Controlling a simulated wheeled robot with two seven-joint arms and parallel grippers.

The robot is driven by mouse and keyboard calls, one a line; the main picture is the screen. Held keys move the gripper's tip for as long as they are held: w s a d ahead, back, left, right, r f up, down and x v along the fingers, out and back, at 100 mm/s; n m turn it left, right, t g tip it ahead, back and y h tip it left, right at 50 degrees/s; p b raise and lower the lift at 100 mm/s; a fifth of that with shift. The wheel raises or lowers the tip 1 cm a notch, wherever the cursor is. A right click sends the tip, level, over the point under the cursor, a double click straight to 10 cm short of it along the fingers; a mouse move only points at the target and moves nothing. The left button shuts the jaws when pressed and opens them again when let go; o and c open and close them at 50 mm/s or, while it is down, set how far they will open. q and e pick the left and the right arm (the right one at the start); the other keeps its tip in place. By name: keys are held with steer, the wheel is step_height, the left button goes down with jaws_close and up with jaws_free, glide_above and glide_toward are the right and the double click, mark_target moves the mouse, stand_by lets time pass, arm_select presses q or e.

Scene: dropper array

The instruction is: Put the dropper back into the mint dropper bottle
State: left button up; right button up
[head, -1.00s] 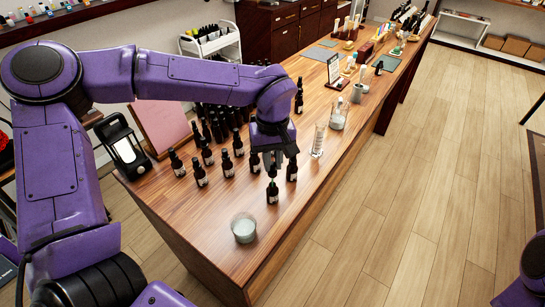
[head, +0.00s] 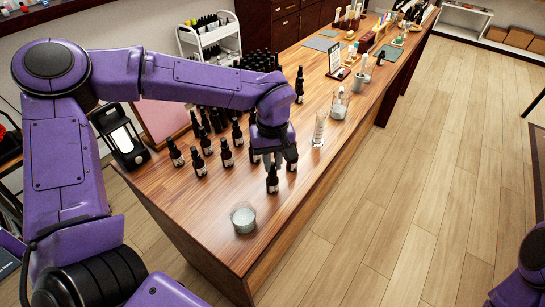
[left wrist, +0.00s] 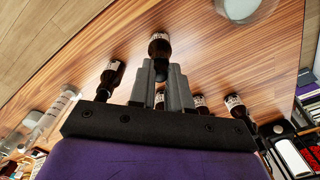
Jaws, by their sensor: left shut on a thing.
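My left gripper (head: 278,163) points down directly over a dark brown bottle (head: 272,184) with a pale label near the front of the wooden table. In the left wrist view, my left gripper (left wrist: 162,76) is shut on the black top of the dropper (left wrist: 160,74). The same bottle (left wrist: 160,47) stands just beyond the fingertips, in line with the dropper. The dropper top appears to be at the bottle's mouth; its glass stem does not show. I cannot tell whether it is fully seated. My right gripper is out of view.
A glass beaker (head: 244,217) stands in front of the bottle. Similar brown bottles (head: 227,155) stand to the left, and one is close behind the gripper. A glass cylinder (head: 320,128) stands to the right. The table's right edge is near.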

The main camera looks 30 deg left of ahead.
arm_select(q)
steer(key=o, duration=0.7)
steer(key=shift+f, duration=0.1)
step_height(320, 180, up, 10)
steer(key=shift+r+b, duration=0.25)
steer(key=shift+b, duration=0.55)
